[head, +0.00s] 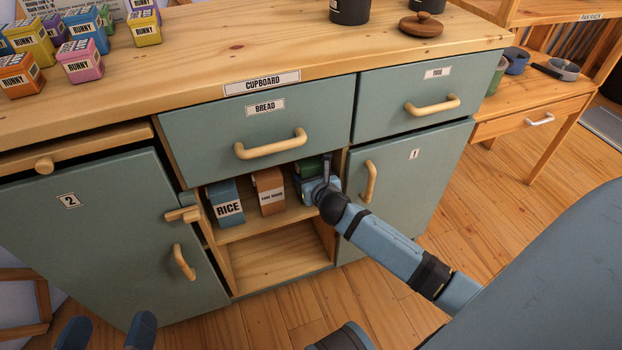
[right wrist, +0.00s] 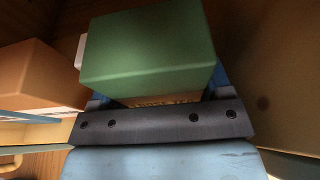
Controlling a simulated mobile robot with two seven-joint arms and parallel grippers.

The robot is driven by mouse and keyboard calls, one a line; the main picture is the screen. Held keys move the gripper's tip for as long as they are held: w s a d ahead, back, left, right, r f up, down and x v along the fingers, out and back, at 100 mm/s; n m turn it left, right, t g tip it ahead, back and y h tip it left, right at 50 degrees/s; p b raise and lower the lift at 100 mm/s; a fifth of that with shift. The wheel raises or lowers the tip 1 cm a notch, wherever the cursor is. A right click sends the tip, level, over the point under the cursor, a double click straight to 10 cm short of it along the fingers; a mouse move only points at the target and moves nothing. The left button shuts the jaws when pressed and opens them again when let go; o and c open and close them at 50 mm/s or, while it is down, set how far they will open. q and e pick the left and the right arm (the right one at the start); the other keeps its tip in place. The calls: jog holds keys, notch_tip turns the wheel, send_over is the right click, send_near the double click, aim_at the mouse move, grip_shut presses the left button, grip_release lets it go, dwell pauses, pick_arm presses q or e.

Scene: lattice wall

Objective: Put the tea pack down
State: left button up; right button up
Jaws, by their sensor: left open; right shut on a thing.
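The green tea pack (right wrist: 150,60) fills the middle of the right wrist view, and its lower front face is mostly hidden by my gripper. In the head view the pack (head: 308,166) is partly seen in the open compartment, at the right end of the shelf. My right gripper (head: 318,184) reaches into the compartment and is shut on the pack. I cannot tell whether the pack touches the shelf. My left gripper (head: 108,334) is open and empty at the bottom left of the head view, away from the cupboard.
On the same shelf (head: 240,229) stand a blue rice pack (head: 226,204) and an orange-brown pack (head: 268,191), left of the tea pack. The compartment wall is close on the right. Door 1 (head: 410,175) and door 2 (head: 100,235) flank the opening. The bread drawer (head: 215,125) is above.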

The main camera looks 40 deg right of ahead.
jog(key=o, duration=0.7)
jog(key=shift+f, duration=0.1)
jog(key=shift+s+a+r, duration=0.1)
jog(key=shift+s+r, duration=0.2)
jog(key=shift+s, duration=0.05)
pick_arm(q)
jog(key=r+t+p, duration=0.1)
jog(key=r+p, duration=0.1)
jog(key=r, duration=0.1)
jog(key=r+n+t+p, duration=0.1)
jog(key=r+p, duration=0.1)
jog(key=r, duration=0.1)
jog(key=shift+a, duration=0.2)
pick_arm(e)
jog(key=v, duration=1.1)
jog(key=shift+s+a, duration=0.1)
jog(key=shift+s, duration=0.05)
